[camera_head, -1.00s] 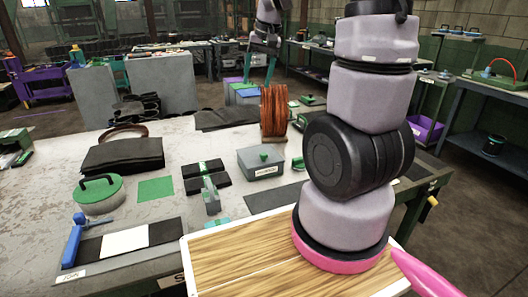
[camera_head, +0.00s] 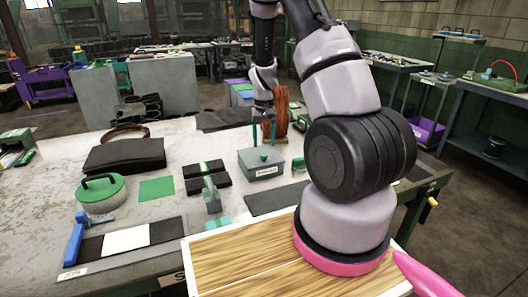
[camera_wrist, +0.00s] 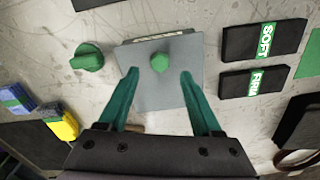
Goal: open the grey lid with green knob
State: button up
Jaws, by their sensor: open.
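The grey lid (camera_head: 250,157) with its green knob (camera_head: 264,156) sits on a small grey box on the table, closed and level. In the wrist view the grey lid (camera_wrist: 160,92) lies below my gripper, with the green knob (camera_wrist: 160,63) beyond the fingertips and centred between them. My gripper (camera_wrist: 159,72) has two green fingers spread apart, with nothing between them. In the head view my gripper (camera_head: 264,130) hangs above and behind the box, pointing down. Whether the fingers touch anything is not clear, but they look apart from the knob.
Black blocks labelled SOFT (camera_wrist: 263,39) and FIRM (camera_wrist: 252,82) lie beside the box. A green knob-like part (camera_wrist: 87,57) lies on its other side. A copper-coloured coil (camera_head: 283,110) stands behind. A round green-lidded pot (camera_head: 101,193) stands at left.

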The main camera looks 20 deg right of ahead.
aim_at(264, 154)
jog(key=shift+f, duration=2.4)
grip_shut()
